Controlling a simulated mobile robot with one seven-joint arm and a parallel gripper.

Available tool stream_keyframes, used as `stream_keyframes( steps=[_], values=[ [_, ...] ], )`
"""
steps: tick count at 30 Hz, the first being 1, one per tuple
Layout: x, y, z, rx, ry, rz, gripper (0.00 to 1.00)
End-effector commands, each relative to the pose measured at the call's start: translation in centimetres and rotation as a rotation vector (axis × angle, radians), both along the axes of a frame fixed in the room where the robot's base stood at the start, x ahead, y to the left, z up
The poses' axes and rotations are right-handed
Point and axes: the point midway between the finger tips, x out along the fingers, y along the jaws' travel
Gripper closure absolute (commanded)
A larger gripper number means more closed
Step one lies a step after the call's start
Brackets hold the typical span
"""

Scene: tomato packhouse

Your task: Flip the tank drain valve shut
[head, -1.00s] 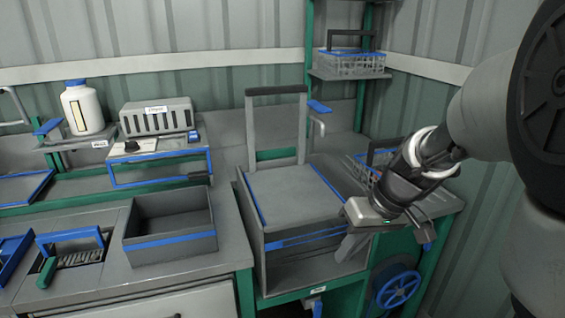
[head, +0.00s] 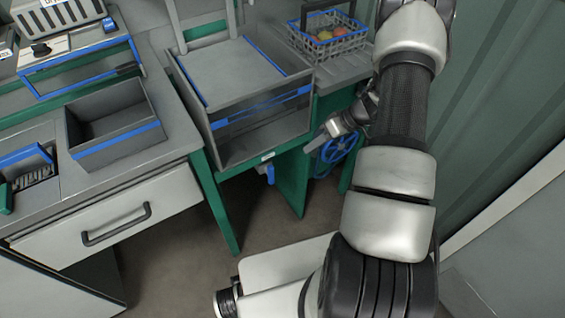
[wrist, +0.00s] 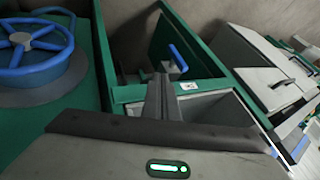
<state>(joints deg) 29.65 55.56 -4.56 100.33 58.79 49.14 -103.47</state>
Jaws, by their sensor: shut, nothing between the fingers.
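The tank (head: 243,150) is a grey open-fronted box on a green frame. Below its labelled front edge is a small blue lever (head: 270,174), which looks like the drain valve. In the wrist view the blue lever (wrist: 178,58) slants beyond the green rail, on a grey fitting partly hidden by my fingers. My gripper (head: 310,147) is shut and empty, right of the lever in the head view and apart from it. In the wrist view my gripper (wrist: 160,80) has its fingertips just in front of the lever; contact cannot be told.
A blue handwheel (head: 340,149) sits right of the tank, close to my gripper; it also shows in the wrist view (wrist: 36,40). A wire basket (head: 328,40) of produce stands above. A drawer cabinet (head: 110,215) is at left. Floor below the tank is clear.

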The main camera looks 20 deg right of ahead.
Motion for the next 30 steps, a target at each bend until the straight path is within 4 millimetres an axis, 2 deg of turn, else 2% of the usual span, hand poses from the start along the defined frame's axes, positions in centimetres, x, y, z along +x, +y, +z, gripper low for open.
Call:
stream_keyframes(
  steps=[8, 13, 26, 30],
  values=[
    [0.0, 0.0, 0.0, 0.000, 0.001, 0.000, 1.00],
    [0.3, 0.8, -1.1, 0.000, 0.002, 0.001, 1.00],
    [2.4, 5.6, -8.2, 0.000, 0.003, 0.003, 1.00],
    [1.9, 7.7, -7.9, 0.000, 0.001, 0.003, 1.00]
  ],
)
